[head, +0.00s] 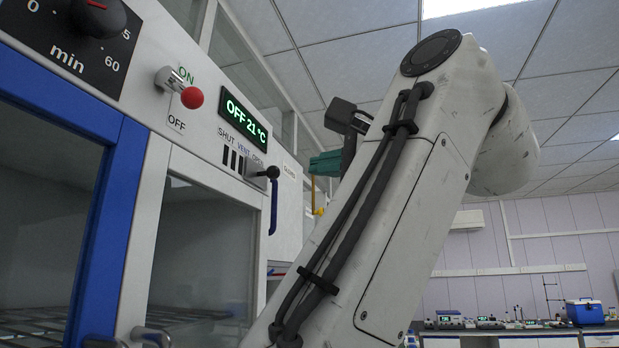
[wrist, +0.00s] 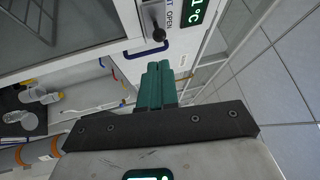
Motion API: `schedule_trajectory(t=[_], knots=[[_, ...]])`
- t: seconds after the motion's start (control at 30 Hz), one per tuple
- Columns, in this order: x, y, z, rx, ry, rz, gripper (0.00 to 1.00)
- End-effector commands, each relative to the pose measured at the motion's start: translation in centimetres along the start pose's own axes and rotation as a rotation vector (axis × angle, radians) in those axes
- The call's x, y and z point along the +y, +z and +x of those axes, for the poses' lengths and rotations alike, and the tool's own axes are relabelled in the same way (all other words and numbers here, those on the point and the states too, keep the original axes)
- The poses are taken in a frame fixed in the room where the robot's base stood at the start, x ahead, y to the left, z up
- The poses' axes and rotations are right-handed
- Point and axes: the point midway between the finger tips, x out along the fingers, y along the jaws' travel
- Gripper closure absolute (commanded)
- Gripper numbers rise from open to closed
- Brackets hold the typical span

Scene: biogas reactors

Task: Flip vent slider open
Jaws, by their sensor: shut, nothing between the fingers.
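The vent slider (head: 263,172) is a small metal plate with a black knob on the oven's white front panel. It sits at the right end of its track, under the OPEN label, with dark slots (head: 233,160) bare to its left, under SHUT and VENT. In the wrist view the slider's black knob (wrist: 158,34) shows beside the word OPEN, just beyond my fingertips. My gripper (wrist: 158,64) has teal fingers, shut together and empty, pointing toward the panel with a gap to the knob. In the head view my gripper (head: 318,163) is right of the slider, partly hidden by my arm.
A blue door handle (head: 273,206) hangs just below the slider. A red-knobbed ON/OFF switch (head: 191,97) and a green display (head: 243,117) reading OFF 21 °C are to the left. Glass doors lie below. A bench with equipment (head: 500,325) stands far right.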

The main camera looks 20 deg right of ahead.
Motion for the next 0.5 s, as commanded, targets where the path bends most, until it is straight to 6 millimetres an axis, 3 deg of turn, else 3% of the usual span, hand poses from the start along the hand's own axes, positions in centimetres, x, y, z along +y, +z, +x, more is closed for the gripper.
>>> schedule_trajectory(t=[0.2, 0.5], knots=[[0.2, 0.0, -3.4, 0.001, -0.002, 0.000, 1.00], [0.0, 0.0, -4.6, 0.001, 0.001, 0.000, 1.00]])
